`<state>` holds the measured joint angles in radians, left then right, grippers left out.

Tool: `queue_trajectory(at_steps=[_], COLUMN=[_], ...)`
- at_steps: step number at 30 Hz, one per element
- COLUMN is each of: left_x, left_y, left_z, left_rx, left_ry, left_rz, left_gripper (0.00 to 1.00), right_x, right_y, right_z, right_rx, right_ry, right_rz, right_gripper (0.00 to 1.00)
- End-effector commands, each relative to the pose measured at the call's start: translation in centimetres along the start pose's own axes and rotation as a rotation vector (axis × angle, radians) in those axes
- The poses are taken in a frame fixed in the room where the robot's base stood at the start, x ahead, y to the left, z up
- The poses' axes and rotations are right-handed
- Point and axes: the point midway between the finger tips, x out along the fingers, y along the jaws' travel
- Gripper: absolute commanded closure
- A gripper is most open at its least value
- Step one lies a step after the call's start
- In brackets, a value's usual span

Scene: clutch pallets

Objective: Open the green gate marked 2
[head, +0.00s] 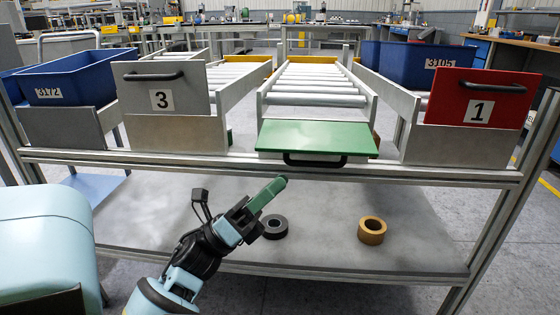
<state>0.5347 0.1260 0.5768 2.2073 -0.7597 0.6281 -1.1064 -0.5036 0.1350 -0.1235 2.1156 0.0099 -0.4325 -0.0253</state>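The green gate (315,137) is at the middle lane. It is folded down and lies nearly flat, pointing toward me. Its black handle (315,160) shows below its front edge. No number 2 shows on the side that I see. My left gripper (274,189) is below and a little left of the gate, apart from the handle, with a green finger pointing up and right. Its fingers overlap from this angle, so I cannot tell whether it is open or shut. My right gripper is not in view.
The grey gate marked 3 (160,82) and red gate marked 1 (480,80) stand upright. Blue bins stand at left (65,80) and right (410,66). A black roll (275,227) and a tan roll (372,230) lie on the lower shelf (325,225). The middle roller lane (313,88) is empty.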

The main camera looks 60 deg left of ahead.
Motion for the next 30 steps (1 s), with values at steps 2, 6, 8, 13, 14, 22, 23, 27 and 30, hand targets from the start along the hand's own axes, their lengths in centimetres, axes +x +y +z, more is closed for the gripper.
queue_trajectory(at_steps=[2,6,8,13,14,22,23,27,30], left_x=[-0.6,-1.4,-1.7,-2.8,-2.9,-4.5,-4.7,-5.5,-6.0], left_y=[0.2,0.3,0.4,0.7,0.7,1.1,1.1,1.3,1.4], left_z=[-0.1,-0.1,-0.1,-0.1,-0.1,0.0,0.0,0.0,0.0], left_rx=[0.000,0.000,-0.001,0.000,-0.001,0.000,0.000,-0.001,-0.001], left_ry=[0.002,0.002,0.001,0.002,0.002,0.002,0.002,0.002,0.002], left_rz=[0.002,0.000,0.001,0.002,0.001,0.001,0.001,0.002,0.002], left_gripper=[0.68,0.68,0.68,0.68,0.68,0.68,0.68,0.68,0.68], right_x=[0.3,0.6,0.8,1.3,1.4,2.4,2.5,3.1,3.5], right_y=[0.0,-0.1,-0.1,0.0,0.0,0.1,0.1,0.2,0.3], right_z=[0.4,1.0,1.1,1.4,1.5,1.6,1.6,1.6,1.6], right_rx=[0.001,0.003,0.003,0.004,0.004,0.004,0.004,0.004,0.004], right_ry=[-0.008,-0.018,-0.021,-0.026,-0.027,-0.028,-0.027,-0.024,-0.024], right_rz=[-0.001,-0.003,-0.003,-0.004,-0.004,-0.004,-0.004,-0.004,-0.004], right_gripper=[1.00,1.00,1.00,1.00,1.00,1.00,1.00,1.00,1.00])
